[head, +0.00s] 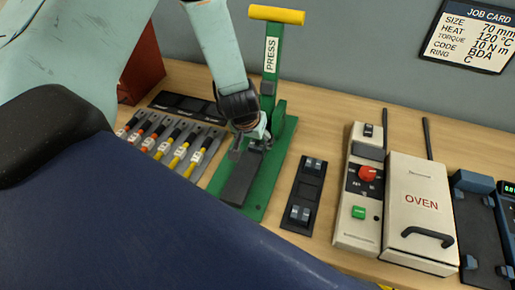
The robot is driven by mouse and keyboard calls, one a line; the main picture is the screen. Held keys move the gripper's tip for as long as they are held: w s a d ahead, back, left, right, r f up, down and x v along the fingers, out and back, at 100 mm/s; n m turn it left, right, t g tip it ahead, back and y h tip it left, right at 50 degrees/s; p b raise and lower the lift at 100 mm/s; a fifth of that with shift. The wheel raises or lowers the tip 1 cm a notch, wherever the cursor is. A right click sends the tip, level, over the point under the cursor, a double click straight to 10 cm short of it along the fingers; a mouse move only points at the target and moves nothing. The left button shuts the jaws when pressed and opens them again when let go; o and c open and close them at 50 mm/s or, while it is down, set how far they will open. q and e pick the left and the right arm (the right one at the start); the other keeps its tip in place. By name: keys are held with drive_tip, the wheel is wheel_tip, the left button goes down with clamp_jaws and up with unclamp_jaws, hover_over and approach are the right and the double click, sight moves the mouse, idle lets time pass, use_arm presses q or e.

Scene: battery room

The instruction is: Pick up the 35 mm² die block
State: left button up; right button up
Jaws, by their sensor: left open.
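No size marking of 35 mm² is readable, so I cannot tell which piece is the 35 mm² die block. A black holder (160,101) with several dark square places lies behind the tool rack, left of the press. My left gripper (248,146) points down, open, over the dark bed (240,183) of the green press (273,125). Nothing shows between its fingers, though they partly hide the press behind them. My right gripper is not in view.
A rack (213,165) of several red, orange and yellow-handled tools lies left of the press. Right of it are a black tray (308,183) with silver clips, a control box (353,222) and an oven (422,190). A job card (471,32) hangs on the wall.

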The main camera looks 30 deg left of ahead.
sight(257, 144)
use_arm(q)
drive_tip(key=x, duration=0.2)
drive_tip(key=shift+w+f, duration=0.1)
drive_tip(key=shift+f, duration=0.25)
drive_tip(key=shift+w+f+b, duration=0.3)
drive_tip(key=shift+w+f, duration=0.05)
drive_tip(key=shift+s+r, duration=0.2)
drive_tip(key=shift+s, duration=0.05)
drive_tip(key=c, duration=0.3)
drive_tip(key=shift+w+f, duration=0.15)
drive_tip(key=shift+w, duration=0.05)
drive_tip(key=c, duration=0.6)
drive_tip(key=shift+s, duration=0.1)
drive_tip(key=c, duration=0.5)
clamp_jaws()
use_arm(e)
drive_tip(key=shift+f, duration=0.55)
